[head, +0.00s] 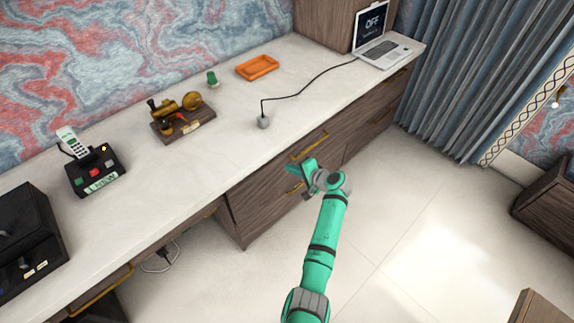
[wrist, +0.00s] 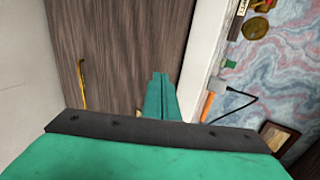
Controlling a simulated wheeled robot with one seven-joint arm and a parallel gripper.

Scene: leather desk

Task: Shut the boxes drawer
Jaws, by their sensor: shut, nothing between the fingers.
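A wooden drawer unit (head: 265,195) stands under the white counter. An upper gold handle (head: 309,146) and a lower gold handle (head: 294,190) show on its front. No label names the boxes drawer, and I cannot tell whether a drawer there stands open. My gripper (head: 302,168) is in front of these handles and hides part of the front. In the wrist view its fingers (wrist: 160,85) are together and empty, pointing along the wooden front (wrist: 115,45), with one gold handle (wrist: 81,84) at left. Contact with the front is unclear.
On the counter (head: 215,150) are a laptop (head: 382,45), an orange tray (head: 257,67), a brass model (head: 180,112) and a black phone box (head: 95,170). Another gold handle (head: 98,292) shows at lower left.

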